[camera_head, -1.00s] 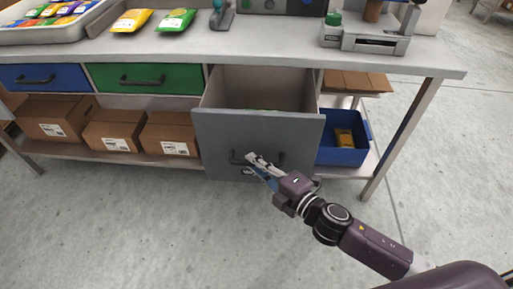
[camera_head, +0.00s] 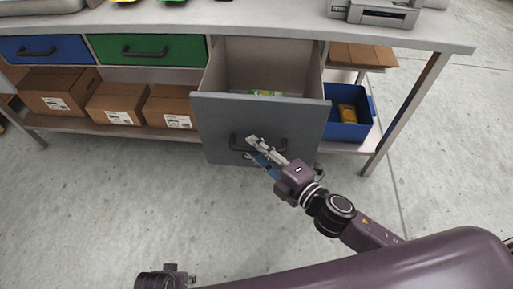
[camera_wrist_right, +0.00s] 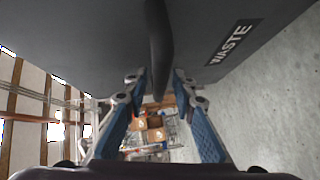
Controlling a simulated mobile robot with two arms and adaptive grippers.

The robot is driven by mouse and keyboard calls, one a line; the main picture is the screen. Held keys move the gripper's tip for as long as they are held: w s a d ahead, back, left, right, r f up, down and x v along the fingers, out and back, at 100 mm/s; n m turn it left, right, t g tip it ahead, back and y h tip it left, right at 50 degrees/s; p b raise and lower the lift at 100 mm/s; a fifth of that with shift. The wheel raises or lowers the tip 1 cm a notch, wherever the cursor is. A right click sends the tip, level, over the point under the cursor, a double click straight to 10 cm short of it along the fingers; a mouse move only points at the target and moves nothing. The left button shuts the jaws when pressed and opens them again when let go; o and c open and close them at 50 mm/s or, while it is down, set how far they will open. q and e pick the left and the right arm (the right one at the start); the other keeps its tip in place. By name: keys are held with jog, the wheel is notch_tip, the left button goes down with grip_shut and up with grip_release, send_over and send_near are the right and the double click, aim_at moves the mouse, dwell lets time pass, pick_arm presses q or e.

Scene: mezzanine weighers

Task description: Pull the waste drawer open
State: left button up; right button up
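The waste drawer (camera_head: 262,112) has a grey front and stands well pulled out from the bench, with its open interior showing. Its WASTE label (camera_wrist_right: 234,42) reads in the right wrist view. The dark bar handle (camera_wrist_right: 159,35) is on the drawer front; part of it also shows in the head view (camera_head: 236,142). My right gripper (camera_head: 256,144) is at the handle, its fingers on both sides of the bar and apparently closed on it. In the right wrist view the bar runs between the fingertips (camera_wrist_right: 157,80).
A green packet (camera_head: 266,93) lies inside the drawer. Blue (camera_head: 42,49) and green (camera_head: 148,49) drawers are shut at left. Cardboard boxes (camera_head: 113,103) and a blue bin (camera_head: 342,127) sit on the lower shelf. The concrete floor before the bench (camera_head: 95,205) is clear.

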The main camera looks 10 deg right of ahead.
jog(key=shift+s, duration=0.1)
jog(key=v, duration=1.2)
dwell(0.4)
dwell(0.4)
